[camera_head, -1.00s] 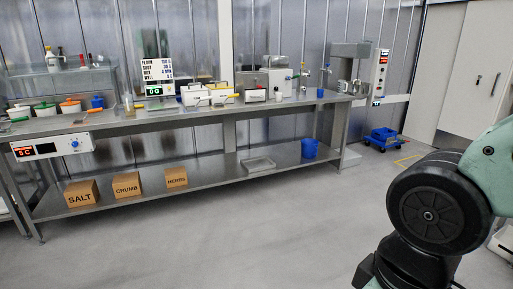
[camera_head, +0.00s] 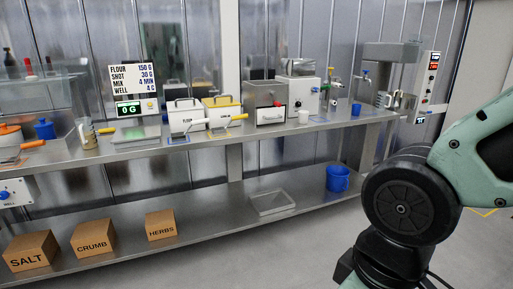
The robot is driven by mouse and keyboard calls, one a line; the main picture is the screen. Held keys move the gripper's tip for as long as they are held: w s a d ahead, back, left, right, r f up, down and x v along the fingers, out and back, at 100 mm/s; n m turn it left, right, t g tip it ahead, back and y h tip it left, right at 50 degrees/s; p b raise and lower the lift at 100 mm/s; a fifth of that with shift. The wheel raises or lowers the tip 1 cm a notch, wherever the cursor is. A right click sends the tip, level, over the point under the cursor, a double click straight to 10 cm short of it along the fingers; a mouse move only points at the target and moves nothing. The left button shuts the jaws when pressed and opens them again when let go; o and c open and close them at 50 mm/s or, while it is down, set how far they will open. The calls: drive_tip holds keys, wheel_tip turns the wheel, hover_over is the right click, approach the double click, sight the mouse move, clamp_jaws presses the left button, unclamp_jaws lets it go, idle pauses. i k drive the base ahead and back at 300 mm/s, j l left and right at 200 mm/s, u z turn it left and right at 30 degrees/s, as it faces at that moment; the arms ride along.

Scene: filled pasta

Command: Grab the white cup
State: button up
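A small white cup (camera_head: 303,117) stands on the steel counter (camera_head: 265,137), to the right of a metal box machine with a red knob. It looks upright, and nothing touches it from my side. My arm shows large at the right, but my gripper is outside the picture.
On the counter stand a scale with a green display (camera_head: 130,107), two lidded boxes, a dispenser (camera_head: 298,90) and a blue cup (camera_head: 356,109). The lower shelf holds cardboard boxes (camera_head: 93,238), a tray (camera_head: 272,203) and a blue bucket (camera_head: 338,178). Floor in front is clear.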

sight(303, 114)
drive_tip(key=i, duration=0.95)
drive_tip(key=i+j+z, duration=0.15)
drive_tip(key=i, duration=0.75)
drive_tip(key=i+j+z, duration=0.1)
drive_tip(key=i+z, duration=0.3)
drive_tip(key=i+j+z, duration=0.25)
drive_tip(key=i+z, duration=0.15)
drive_tip(key=i+j+z, duration=0.65)
drive_tip(key=j, duration=0.25)
drive_tip(key=i+l, duration=0.05)
drive_tip(key=i, duration=0.05)
